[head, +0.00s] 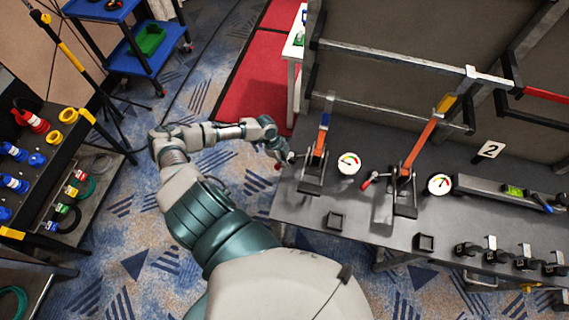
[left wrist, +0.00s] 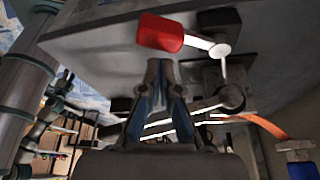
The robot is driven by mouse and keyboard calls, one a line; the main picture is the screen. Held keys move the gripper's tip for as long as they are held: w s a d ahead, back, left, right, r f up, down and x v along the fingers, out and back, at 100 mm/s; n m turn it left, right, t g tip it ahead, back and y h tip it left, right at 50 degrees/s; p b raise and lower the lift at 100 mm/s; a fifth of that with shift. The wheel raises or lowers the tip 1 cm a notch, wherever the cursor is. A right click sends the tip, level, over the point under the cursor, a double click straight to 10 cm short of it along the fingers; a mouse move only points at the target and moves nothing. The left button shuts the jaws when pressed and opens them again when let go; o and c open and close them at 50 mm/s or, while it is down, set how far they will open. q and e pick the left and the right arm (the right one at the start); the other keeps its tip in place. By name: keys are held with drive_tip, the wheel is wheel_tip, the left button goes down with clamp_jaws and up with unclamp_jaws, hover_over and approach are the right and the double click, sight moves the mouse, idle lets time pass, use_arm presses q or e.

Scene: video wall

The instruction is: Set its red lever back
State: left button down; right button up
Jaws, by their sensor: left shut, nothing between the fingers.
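My left gripper (head: 283,157) is at the left end of the dark bench, beside the nearer-left ratchet unit (head: 313,178) with its orange strap and blue end. In the left wrist view its fingers (left wrist: 163,68) are shut and empty. The red lever tip (left wrist: 160,32) lies just past the fingertips in that view, on a pale rod running to a metal joint. In the head view this red tip (head: 278,167) shows small below the gripper; contact cannot be told. A second red lever (head: 367,184) belongs to the right unit (head: 404,192), with a yellow-ended strap. My right gripper is out of view.
Two round gauges (head: 349,163) (head: 438,184) stand beside the units. A metal frame (head: 400,62) rises behind the bench (head: 300,205). A plate marked 2 (head: 488,150) and several black clamps (head: 497,256) are at right. Carpet left of the bench is open.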

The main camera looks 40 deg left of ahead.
use_arm(q)
drive_tip(key=w+v, duration=0.1)
drive_tip(key=v, duration=0.9)
drive_tip(key=shift+s+a+r, duration=0.2)
drive_tip(key=shift+s+a, duration=0.05)
drive_tip(key=shift+s, duration=0.25)
drive_tip(key=shift+d, duration=0.15)
